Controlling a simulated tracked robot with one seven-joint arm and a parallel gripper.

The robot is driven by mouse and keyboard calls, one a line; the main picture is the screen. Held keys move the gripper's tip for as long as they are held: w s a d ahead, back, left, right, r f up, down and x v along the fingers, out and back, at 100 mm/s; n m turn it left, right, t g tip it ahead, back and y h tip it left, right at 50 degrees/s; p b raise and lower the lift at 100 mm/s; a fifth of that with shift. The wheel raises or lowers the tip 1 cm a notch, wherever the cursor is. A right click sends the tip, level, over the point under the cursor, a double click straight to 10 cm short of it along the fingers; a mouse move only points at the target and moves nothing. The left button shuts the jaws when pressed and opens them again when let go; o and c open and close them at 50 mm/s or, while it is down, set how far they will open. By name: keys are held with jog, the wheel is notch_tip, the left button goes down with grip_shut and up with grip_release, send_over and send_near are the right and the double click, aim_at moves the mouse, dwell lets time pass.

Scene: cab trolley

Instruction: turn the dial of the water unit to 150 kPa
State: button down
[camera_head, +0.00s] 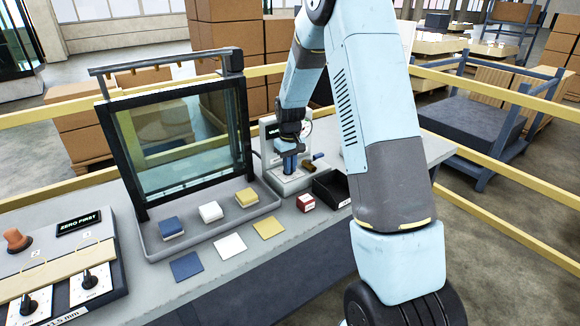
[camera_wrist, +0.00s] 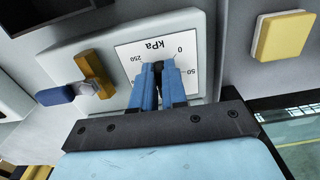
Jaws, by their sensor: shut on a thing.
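The water unit (camera_head: 277,158) is a pale box at the back of the bench, right of the glass-panel stand in the head view. In the wrist view its white dial card (camera_wrist: 128,53) reads kPa, with 0, 50 and 250 visible; my fingers hide the rest. My gripper (camera_wrist: 159,72) has blue fingers shut on the dark dial knob (camera_wrist: 158,65), which shows only a little between the tips. The pointer's direction cannot be told. In the head view my gripper (camera_head: 289,165) points down at the unit.
A brass-coloured lever (camera_wrist: 94,72) and a blue handle (camera_wrist: 55,95) sit beside the dial card.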

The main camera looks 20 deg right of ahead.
jog(key=m, duration=0.4)
jog(key=shift+a+m, duration=0.25)
jog(key=shift+m, duration=0.05)
dwell(0.5)
jog(key=c, duration=1.2)
grip_release()
jog(key=shift+o, duration=0.2)
notch_tip(320, 180, up, 14)
jog(key=shift+f, duration=0.15)
